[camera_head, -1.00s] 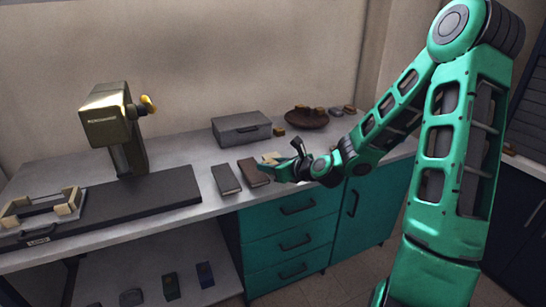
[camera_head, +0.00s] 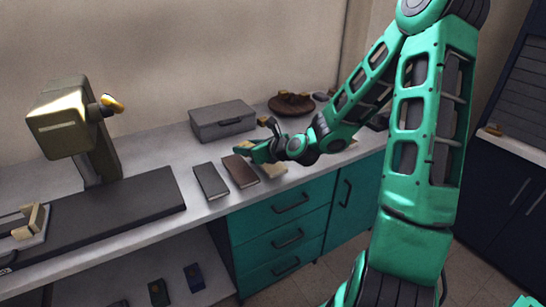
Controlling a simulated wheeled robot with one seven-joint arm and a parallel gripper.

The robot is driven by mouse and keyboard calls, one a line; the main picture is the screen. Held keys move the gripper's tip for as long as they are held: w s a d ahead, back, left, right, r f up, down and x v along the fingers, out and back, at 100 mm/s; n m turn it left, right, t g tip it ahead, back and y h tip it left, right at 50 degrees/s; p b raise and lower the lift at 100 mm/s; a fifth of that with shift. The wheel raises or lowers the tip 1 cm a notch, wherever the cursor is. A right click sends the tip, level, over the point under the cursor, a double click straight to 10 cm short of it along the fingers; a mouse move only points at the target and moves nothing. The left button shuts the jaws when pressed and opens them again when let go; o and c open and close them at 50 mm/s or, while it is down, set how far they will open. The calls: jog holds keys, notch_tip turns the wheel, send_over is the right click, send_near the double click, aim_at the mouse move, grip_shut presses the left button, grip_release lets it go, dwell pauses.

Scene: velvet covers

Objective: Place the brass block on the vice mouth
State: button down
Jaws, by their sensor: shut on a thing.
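My gripper (camera_head: 258,148) is over the worktop, above the brown and cream flat blocks, and points left. The vice (camera_head: 28,232), with pale jaws, lies on the dark base at the far left of the head view, well away from my gripper. The left edge of the picture cuts it off, so its mouth is only partly seen.
A drill press (camera_head: 62,125) stands on a dark base plate (camera_head: 110,210) between vice and gripper. A grey box (camera_head: 222,120), brown bowl (camera_head: 291,103), dark book-like block (camera_head: 211,181), brown block (camera_head: 240,171) and cream block (camera_head: 273,171) sit on the worktop (camera_head: 150,155).

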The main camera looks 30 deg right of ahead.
jog(key=shift+s+d+f+h, duration=0.2)
jog(key=shift+d+f+h, duration=0.05)
jog(key=shift+d+h, duration=0.2)
jog(key=d+r+m, duration=0.1)
jog(key=s+d+m+h, duration=0.1)
jog(key=d, duration=0.1)
jog(key=d+r+h, duration=0.1)
jog(key=d, duration=0.1)
jog(key=shift+s+d+r+m+t, duration=0.2)
jog(key=shift+r+m+t, duration=0.1)
jog(key=shift+m, duration=0.1)
jog(key=shift+d+h, duration=0.3)
jog(key=shift+h, duration=0.05)
jog(key=w+d+f, duration=0.1)
jog(key=d+f, duration=0.1)
jog(key=d, duration=0.1)
jog(key=w+d+f, duration=0.2)
jog(key=d, duration=0.1)
jog(key=w+d+f, duration=0.2)
jog(key=d, duration=0.2)
jog(key=shift+f, duration=0.4)
jog(key=shift+d+f, duration=0.1)
jog(key=shift+f, duration=1.9)
jog(key=c, duration=1.2)
grip_release()
jog(key=shift+f, duration=0.1)
jog(key=shift+o, duration=0.2)
